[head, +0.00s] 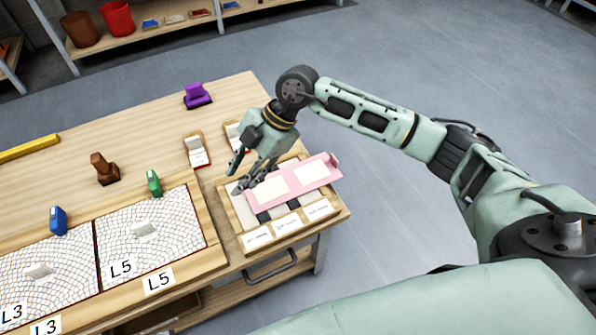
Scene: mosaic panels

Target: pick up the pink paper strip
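The pink paper strip (267,189) lies slantwise across a shallow wooden tray (224,208) at the table's right corner. It bears two cream panels, and its right end reaches the tray's right side, where a small pink part stands up. My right gripper (236,181) points down at the strip's left end, with its fingers apart. One finger is close to the strip's upper left edge; I cannot tell whether it touches. Nothing shows between the fingertips. My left gripper is out of view.
White label cards (287,224) line the tray's front. Two mosaic panels (150,225) lie to the left, with green (154,183), blue (58,221), brown (104,169) and purple (197,95) tools around them. A small box (197,151) stands behind the tray. Floor is clear at right.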

